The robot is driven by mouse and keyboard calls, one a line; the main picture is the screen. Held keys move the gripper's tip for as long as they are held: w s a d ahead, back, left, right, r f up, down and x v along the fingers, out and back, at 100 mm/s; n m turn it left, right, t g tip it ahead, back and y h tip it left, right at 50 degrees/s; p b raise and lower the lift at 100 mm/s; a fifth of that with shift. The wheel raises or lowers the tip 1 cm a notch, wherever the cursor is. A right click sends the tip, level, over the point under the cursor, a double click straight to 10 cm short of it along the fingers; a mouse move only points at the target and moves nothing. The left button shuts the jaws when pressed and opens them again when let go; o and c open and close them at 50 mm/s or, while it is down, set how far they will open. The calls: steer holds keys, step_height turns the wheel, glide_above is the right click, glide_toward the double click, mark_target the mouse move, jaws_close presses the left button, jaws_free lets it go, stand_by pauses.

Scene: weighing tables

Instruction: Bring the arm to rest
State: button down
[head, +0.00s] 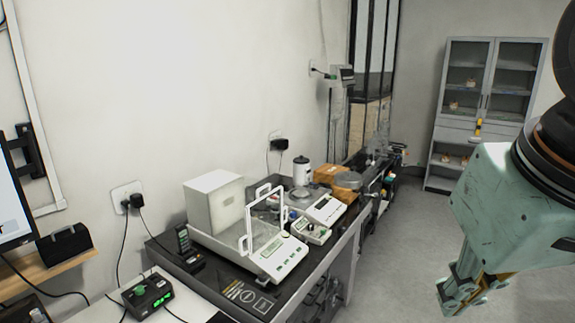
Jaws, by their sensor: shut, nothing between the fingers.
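My gripper (460,292) hangs at the lower right of the head view, at the end of my pale green arm. Its fingers point down and to the left, and they are shut with nothing between them. It is in front of the grey floor, to the right of the weighing table (225,293) and apart from it in the picture. Part of my arm is cut off by the right edge of the frame.
The dark table along the wall bears a white balance (278,259) with a clear frame, a white box (214,201) and smaller devices. A grey glass-doored cabinet (460,133) stands at the back right. The floor (405,240) between table and cabinet is clear.

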steer(key=s+a+f, duration=0.1)
steer(key=s, duration=0.4)
steer(key=shift+s+a+f, duration=0.15)
steer(key=shift+s+f, duration=0.25)
